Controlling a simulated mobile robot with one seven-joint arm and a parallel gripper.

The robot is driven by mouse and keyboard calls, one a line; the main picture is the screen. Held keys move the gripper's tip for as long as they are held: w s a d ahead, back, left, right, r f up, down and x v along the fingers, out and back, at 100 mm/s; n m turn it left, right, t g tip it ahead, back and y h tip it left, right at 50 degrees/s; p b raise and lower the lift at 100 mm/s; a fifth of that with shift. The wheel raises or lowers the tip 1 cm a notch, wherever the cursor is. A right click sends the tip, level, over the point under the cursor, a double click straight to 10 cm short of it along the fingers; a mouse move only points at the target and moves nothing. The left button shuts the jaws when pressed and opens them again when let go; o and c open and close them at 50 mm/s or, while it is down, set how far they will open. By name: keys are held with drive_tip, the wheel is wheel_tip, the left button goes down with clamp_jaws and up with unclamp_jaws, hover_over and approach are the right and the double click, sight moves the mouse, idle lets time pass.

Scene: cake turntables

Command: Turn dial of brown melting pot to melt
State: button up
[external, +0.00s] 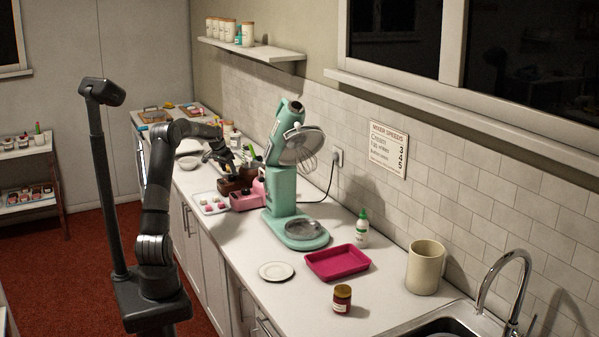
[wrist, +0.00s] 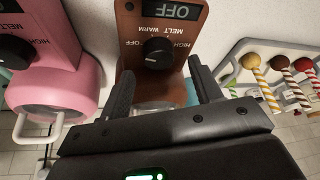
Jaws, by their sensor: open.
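The brown melting pot (wrist: 187,75) is in the upper middle of the wrist view, seen upside down. Its black dial (wrist: 158,54) sits on the front face among the labels OFF, WARM, MELT and HIGH, and its display (wrist: 172,9) reads OFF. My gripper (wrist: 158,82) is open, its two dark fingers on either side of the lower front of the pot, with the dial between and just beyond the tips. I cannot tell whether a finger touches the pot. In the external view the brown pot (external: 230,184) is small, with my gripper (external: 224,163) just above it.
A pink melting pot (wrist: 60,65) stands close beside the brown one. A rack of cake pops (wrist: 275,75) is at the right of the wrist view. A green stand mixer (external: 283,190) and a tray of sweets (external: 210,209) are nearby on the white counter (external: 235,240).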

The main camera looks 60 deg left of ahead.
sight(232, 175)
drive_tip(key=shift+x, duration=1.75)
drive_tip(key=shift+w, duration=0.1)
drive_tip(key=c, duration=1)
